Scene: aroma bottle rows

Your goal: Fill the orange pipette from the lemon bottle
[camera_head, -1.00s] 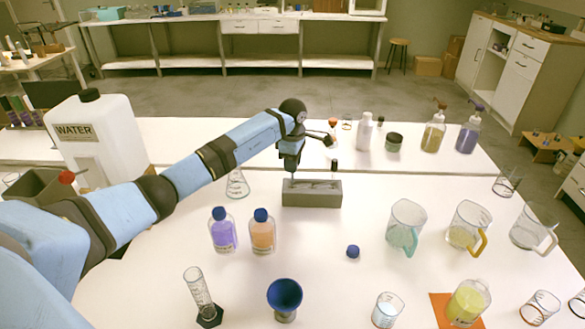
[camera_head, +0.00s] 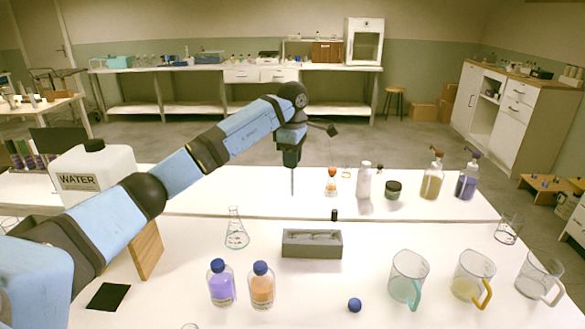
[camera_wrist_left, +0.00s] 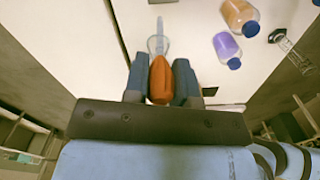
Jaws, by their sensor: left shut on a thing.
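My left gripper (camera_head: 291,160) is shut on the orange pipette and holds it upright, tip down, in the air. In the head view its thin stem (camera_head: 292,182) shows below the jaws, above and apart from the grey holder block (camera_head: 298,252). In the left wrist view, the orange bulb (camera_wrist_left: 160,82) sits between both fingers (camera_wrist_left: 161,85), with the clear stem (camera_wrist_left: 158,43) beyond it. The stem looks empty. The lemon bottle is in neither current view. My right gripper is not in view.
A purple bottle (camera_head: 221,287) and an orange bottle (camera_head: 262,289), both blue-capped, stand in front of the block. A conical flask (camera_head: 236,235) is left of it. A loose blue cap (camera_head: 354,305) and several beakers, including a teal-handled one (camera_head: 407,284), are to the right.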

